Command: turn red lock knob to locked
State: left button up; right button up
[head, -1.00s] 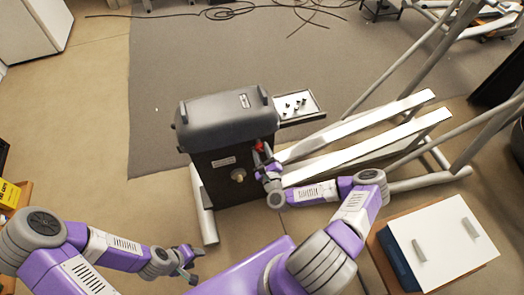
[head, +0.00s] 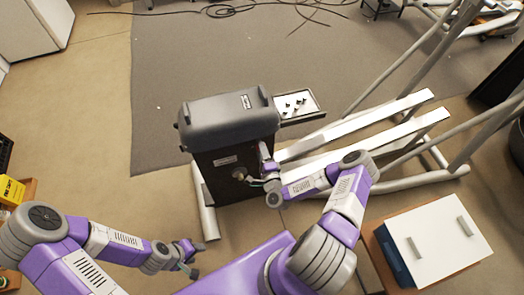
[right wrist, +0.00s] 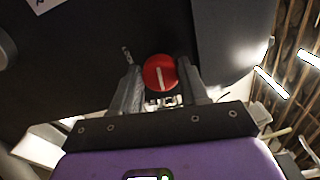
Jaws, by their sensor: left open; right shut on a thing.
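The red lock knob (right wrist: 159,73) is round with a white line across its face, on the dark side of the machine housing (head: 213,165). In the right wrist view it sits between the two fingers of my right gripper (right wrist: 163,87), which is shut on it. The white line runs nearly upright in that view. In the head view my right gripper (head: 266,164) is against the housing's right part and hides the knob. My left gripper (head: 190,258) is open and empty, low in front of the housing.
A small tray (head: 297,106) with several dark parts is attached behind the housing. Long white rails (head: 370,130) extend to the right.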

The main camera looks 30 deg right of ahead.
jog(key=shift+n, duration=0.6)
jog(key=o, duration=1)
jog(key=p+v, duration=0.1)
jog(key=v, duration=0.6)
jog(key=shift+s+p, duration=0.25)
jog(key=shift+p, duration=0.15)
